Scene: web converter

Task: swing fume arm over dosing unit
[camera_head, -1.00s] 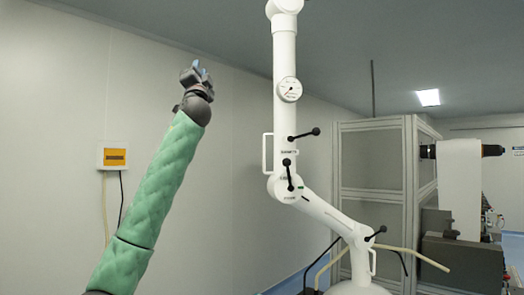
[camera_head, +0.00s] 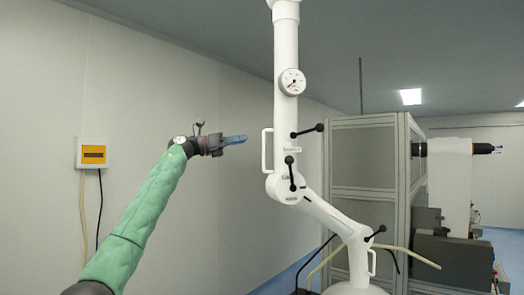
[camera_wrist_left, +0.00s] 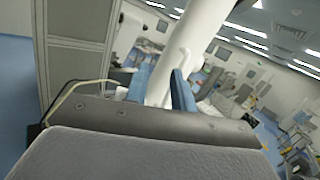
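The white fume arm (camera_head: 286,125) hangs down mid-picture in the head view, with a round gauge, black knobs, a side handle (camera_head: 267,150) and a bent lower section ending in a hood (camera_head: 357,286). My left gripper (camera_head: 236,140) has blue fingers pointing right, level with the upper handle and apart from it in the picture. In the left wrist view, the gripper's two blue fingers (camera_wrist_left: 160,88) are spread, with the white fume arm tube (camera_wrist_left: 190,38) showing beyond and between them. I cannot make out which thing is the dosing unit. My right gripper is not in view.
A grey framed cabinet (camera_head: 364,158) stands behind the fume arm. Dark machinery with a white roll (camera_head: 449,195) is at right. A yellow-fronted box (camera_head: 93,153) with cables is on the left wall. Hoses run near the hood.

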